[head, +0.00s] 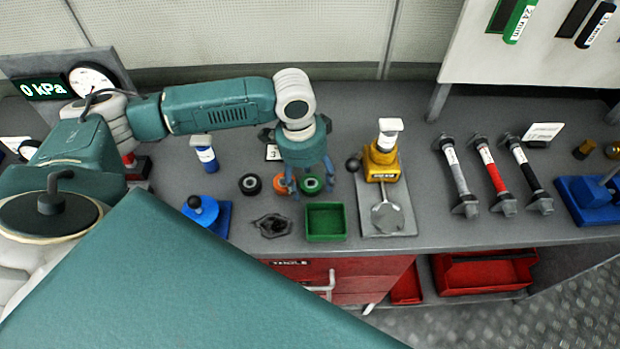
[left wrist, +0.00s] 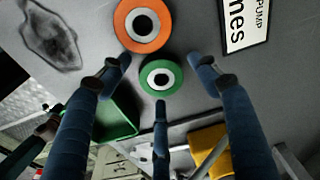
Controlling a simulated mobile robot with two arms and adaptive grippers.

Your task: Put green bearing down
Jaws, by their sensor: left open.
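The green bearing (head: 312,187) is a green ring with a pale inner ring and dark hole. It appears to lie flat on the grey bench, and also shows in the left wrist view (left wrist: 177,84). My left gripper (head: 306,181) points down over it, fingers spread open; in the left wrist view (left wrist: 160,72) the fingers stand around it with gaps. I cannot tell how far the tips are above the bench. The orange bearing (head: 286,189) lies close beside it, partly behind a finger. My right gripper is not in view.
A black bearing (head: 250,184) lies left of the orange one. A green tray (head: 326,236) stands in front, with a dark irregular part (head: 272,226) on its left. A yellow device (head: 383,160) stands close on the right. Torque-wrench-like tools (head: 495,178) lie farther right.

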